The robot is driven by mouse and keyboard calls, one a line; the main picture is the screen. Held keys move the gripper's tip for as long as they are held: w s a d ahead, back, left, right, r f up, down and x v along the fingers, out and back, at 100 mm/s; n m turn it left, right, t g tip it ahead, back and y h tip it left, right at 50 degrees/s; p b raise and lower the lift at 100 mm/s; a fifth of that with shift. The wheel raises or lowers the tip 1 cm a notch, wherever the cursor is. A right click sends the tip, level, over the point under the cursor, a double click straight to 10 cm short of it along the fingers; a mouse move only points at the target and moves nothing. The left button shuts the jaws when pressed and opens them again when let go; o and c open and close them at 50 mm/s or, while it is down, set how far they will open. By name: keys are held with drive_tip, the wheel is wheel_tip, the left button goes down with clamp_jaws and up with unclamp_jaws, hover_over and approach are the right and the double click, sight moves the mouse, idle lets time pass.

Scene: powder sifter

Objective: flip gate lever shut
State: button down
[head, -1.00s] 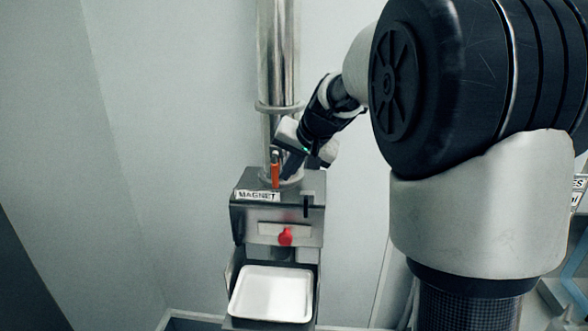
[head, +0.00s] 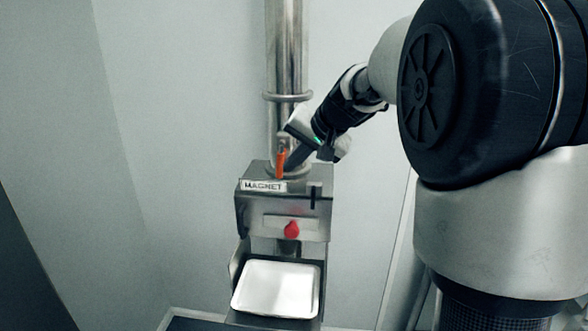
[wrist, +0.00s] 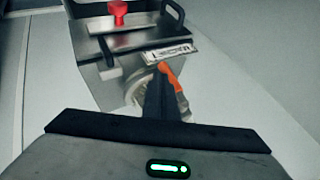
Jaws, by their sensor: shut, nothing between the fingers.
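The orange gate lever (head: 281,163) stands near the pipe's foot on top of the steel magnet housing, tilted slightly. In the wrist view the orange lever (wrist: 171,77) is just right of my dark fingers, its lower part partly behind them. My gripper (head: 295,164) is shut and empty, reaching down from the upper right on the right side of the lever. Its fingers (wrist: 160,97) are close beside the lever; I cannot tell whether they touch it.
The housing (head: 255,212) carries a MAGNET label (head: 264,186) and a red knob (head: 292,230). A white tray (head: 275,290) sits below. A vertical steel pipe (head: 287,55) rises behind the lever. The wall left of the pipe is clear.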

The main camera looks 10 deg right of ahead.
drive_tip(key=f+y+b, duration=0.1)
drive_tip(key=b, duration=0.4)
drive_tip(key=a+f+m+t+y+b, duration=0.1)
drive_tip(key=y+b, duration=0.1)
drive_tip(key=b, duration=0.3)
drive_tip(key=shift+w+f+t, duration=0.1)
drive_tip(key=shift+w+t, duration=0.1)
drive_tip(key=shift+t, duration=0.1)
drive_tip(key=y+b, duration=0.1)
drive_tip(key=b, duration=0.2)
drive_tip(key=shift+w+a+m+t+y+b, duration=0.1)
drive_tip(key=shift+a+m+t+y+b, duration=0.2)
drive_tip(key=shift+a+t+y, duration=0.1)
drive_tip(key=shift+w+a+r+b, duration=0.25)
drive_tip(key=shift+a+r+b, duration=0.1)
drive_tip(key=shift+a+b, duration=0.35)
drive_tip(key=shift+w+a+r+b, duration=0.2)
drive_tip(key=shift+a+r+b, duration=0.15)
drive_tip(key=shift+a+b, duration=0.35)
drive_tip(key=shift+f, duration=0.1)
